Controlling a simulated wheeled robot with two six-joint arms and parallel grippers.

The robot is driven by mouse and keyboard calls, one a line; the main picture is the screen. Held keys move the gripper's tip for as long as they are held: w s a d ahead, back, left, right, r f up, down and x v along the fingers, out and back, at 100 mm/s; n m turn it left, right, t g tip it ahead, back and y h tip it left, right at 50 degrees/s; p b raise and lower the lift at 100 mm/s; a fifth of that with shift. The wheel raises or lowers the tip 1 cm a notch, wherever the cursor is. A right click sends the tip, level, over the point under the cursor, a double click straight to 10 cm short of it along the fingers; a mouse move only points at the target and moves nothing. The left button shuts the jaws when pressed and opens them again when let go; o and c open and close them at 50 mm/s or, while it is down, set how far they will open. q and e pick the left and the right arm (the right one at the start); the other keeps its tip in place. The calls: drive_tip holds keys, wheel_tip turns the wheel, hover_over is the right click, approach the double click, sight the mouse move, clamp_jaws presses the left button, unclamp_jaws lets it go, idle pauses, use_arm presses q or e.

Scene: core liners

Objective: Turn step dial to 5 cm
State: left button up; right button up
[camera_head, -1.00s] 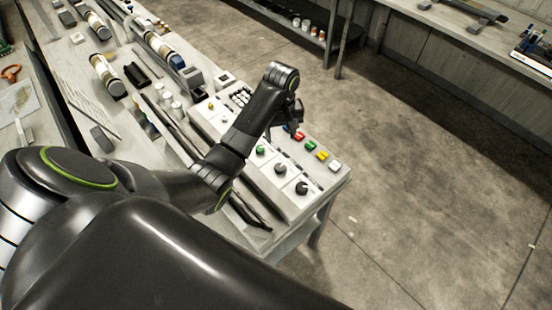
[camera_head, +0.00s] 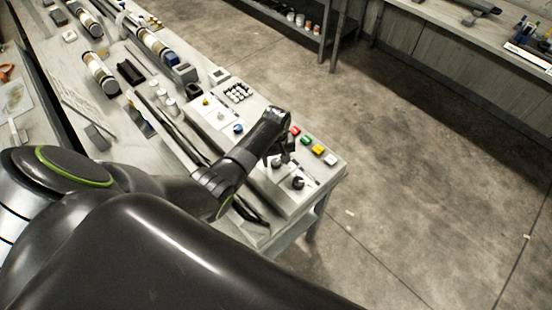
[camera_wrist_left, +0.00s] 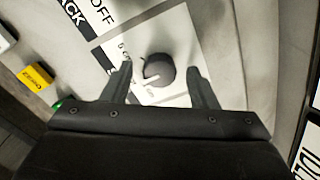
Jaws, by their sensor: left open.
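A dark round step dial (camera_wrist_left: 160,68) with a white pointer mark sits on a white label plate in the left wrist view. A "5 c..." marking is printed at its upper left, and the pointer slants away from it toward the lower left. My left gripper (camera_wrist_left: 161,84) is open, with one finger on each side of the dial. I cannot tell whether the fingers touch it. In the head view my left gripper (camera_head: 286,158) is over the control panel (camera_head: 312,195), beside two dark dials, the nearer one (camera_head: 298,183) in plain sight. My right gripper is not in view.
Red, green, yellow and white buttons (camera_head: 318,150) line the panel's right side. A blue knob (camera_head: 238,129) and a block of several small keys (camera_head: 238,92) lie behind. Core tubes (camera_head: 100,72) lie on the bench at left. The bench's right edge drops to open floor.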

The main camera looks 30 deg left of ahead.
use_arm(q)
drive_tip(key=shift+c, duration=0.2)
drive_tip(key=c, duration=0.9)
drive_tip(key=shift+m, duration=0.4)
drive_tip(key=m, duration=0.4)
drive_tip(key=shift+m, duration=2)
drive_tip(key=o, duration=0.9)
